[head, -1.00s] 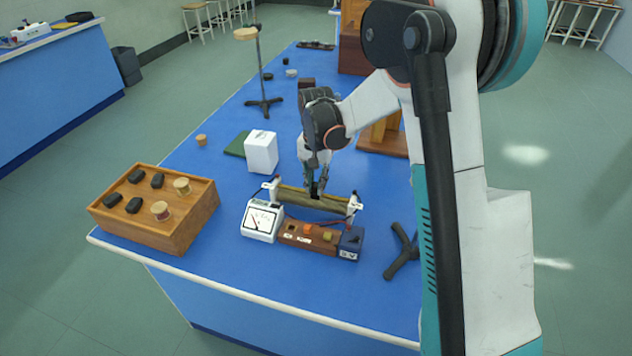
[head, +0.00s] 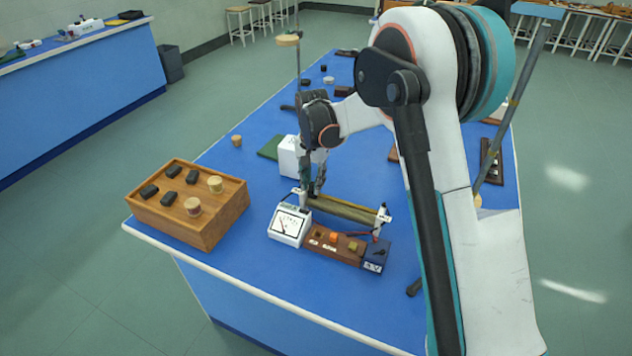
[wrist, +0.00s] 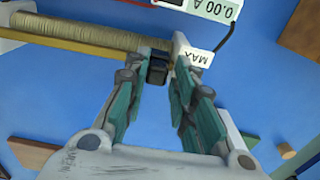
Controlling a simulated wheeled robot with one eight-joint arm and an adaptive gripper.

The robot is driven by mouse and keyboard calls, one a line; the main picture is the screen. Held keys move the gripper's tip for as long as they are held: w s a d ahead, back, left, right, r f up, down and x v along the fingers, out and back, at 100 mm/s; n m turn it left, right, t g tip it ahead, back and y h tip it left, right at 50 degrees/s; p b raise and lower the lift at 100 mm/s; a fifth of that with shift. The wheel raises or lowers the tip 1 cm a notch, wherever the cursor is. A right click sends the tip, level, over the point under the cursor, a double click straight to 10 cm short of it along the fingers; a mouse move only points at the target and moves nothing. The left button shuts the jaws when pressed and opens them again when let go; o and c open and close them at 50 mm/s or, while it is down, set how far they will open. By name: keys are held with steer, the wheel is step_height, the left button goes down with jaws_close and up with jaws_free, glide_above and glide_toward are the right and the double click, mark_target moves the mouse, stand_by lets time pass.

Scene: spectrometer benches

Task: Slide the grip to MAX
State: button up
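The rheostat (head: 345,208) stands on the blue bench with a brown wound coil and a yellow rail. Its black grip (wrist: 157,69) sits close beside the white end block marked MAX (wrist: 193,56), which reads upside down in the wrist view. My gripper (wrist: 162,66) has one fingertip on each side of the grip and looks shut on it. In the head view my gripper (head: 316,190) points down at the rheostat's left end, and its fingers hide the grip.
A wooden box (head: 190,233) with black blocks and cork-coloured pieces stands to the left. A brown switch board (head: 335,245) and a blue battery block (head: 376,256) stand in front of the rheostat. A white box (head: 287,157) is just behind my gripper.

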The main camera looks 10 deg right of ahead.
mark_target(312, 183)
steer(key=shift+o, duration=0.8)
steer(key=shift+w+a, duration=0.1)
steer(key=shift+a, duration=0.1)
steer(key=shift+d, duration=0.1)
steer(key=shift+r, duration=0.1)
step_height(312, 183, up, 12)
